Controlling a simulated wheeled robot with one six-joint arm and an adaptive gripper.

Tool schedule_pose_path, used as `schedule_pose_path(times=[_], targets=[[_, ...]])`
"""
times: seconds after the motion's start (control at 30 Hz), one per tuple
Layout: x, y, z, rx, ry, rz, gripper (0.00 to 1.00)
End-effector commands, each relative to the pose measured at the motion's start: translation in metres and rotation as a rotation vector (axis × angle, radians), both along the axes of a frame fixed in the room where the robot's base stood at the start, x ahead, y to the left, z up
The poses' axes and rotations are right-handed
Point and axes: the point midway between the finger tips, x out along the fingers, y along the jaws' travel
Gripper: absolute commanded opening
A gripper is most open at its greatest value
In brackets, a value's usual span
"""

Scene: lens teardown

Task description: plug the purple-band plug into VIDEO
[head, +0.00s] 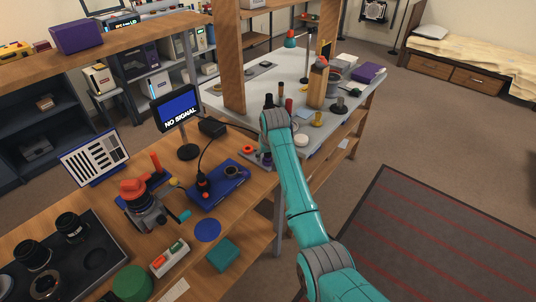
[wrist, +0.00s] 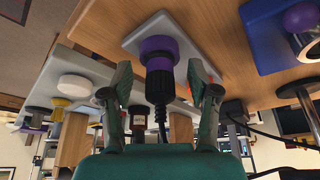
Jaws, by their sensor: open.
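The purple-band plug (wrist: 160,85) is black with a wide purple band and stands on a pale grey plate (wrist: 133,38) on the wooden bench. Its cord trails away from its black end. My gripper (wrist: 160,76) is open, with one finger on each side of the plug and a gap showing on both sides. A blue board (head: 218,188) lies left of the plate, with a dark round socket and a black cabled plug. No VIDEO label is readable.
A monitor (head: 175,108) reading NO SIGNAL and a black box (head: 212,127) stand behind the blue board. A red-topped device (head: 140,200), a blue disc (head: 207,230) and a teal block (head: 222,254) are nearer. A cluttered white table (head: 240,97) stands beyond.

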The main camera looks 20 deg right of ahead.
Motion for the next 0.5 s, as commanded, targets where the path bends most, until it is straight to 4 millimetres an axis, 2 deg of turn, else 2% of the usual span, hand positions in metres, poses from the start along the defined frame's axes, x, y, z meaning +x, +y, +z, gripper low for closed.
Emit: schedule_pose_path(times=[0.03, 0.23, 0.3, 0.33, 0.43, 0.5], targets=[[0.0, 0.0, 0.0001, 0.0, 0.0, 0.0, 0.53], [-0.0001, 0.0001, 0.0, 0.0, 0.0, 0.0, 0.03], [-0.0002, 0.0001, -0.0001, 0.0, 0.0, 0.0, 0.0], [-0.0001, 0.0001, -0.0002, 0.0, 0.001, 0.0, 0.25], [-0.0003, 0.0001, -0.0002, 0.0, 0.001, 0.0, 0.0], [-0.0003, 0.0001, -0.0003, 0.0, 0.001, 0.0, 0.0]])
